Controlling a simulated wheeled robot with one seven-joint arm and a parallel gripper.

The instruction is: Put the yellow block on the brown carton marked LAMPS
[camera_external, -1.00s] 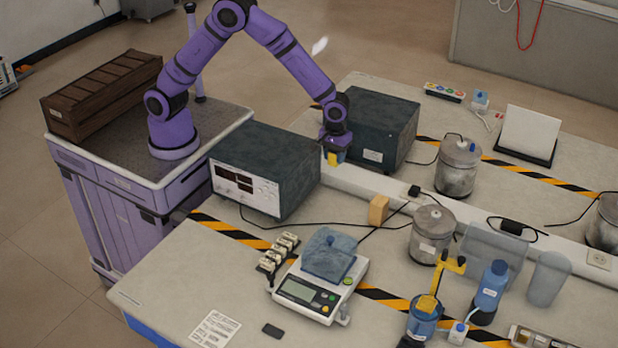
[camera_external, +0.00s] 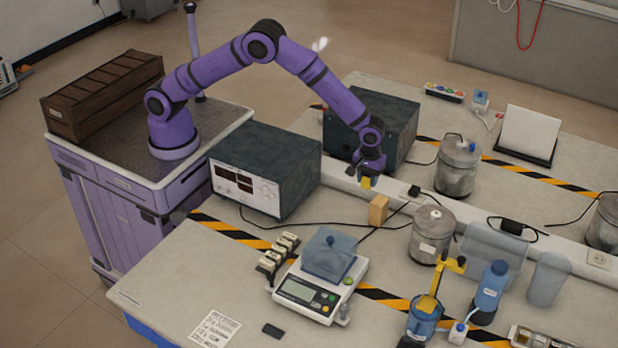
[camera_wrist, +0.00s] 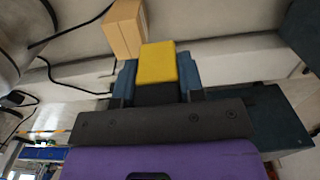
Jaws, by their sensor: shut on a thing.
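The yellow block (camera_external: 366,182) is held between the fingers of my gripper (camera_external: 367,176), above the pale raised strip along the table. In the wrist view the block (camera_wrist: 157,62) sticks out past the blue fingertips (camera_wrist: 157,80). A small tan-brown carton (camera_external: 378,209) stands just in front of the strip, slightly right of and below the block in the outside view. In the wrist view the carton (camera_wrist: 124,28) shows just beyond the block, to the upper left. Its top looks bare. I cannot read any marking on it.
A dark instrument box (camera_external: 265,170) stands left of my gripper and another (camera_external: 385,118) is close behind it. A metal canister (camera_external: 432,235) stands right of the carton, with black cables near it. A scale (camera_external: 318,290) sits in front.

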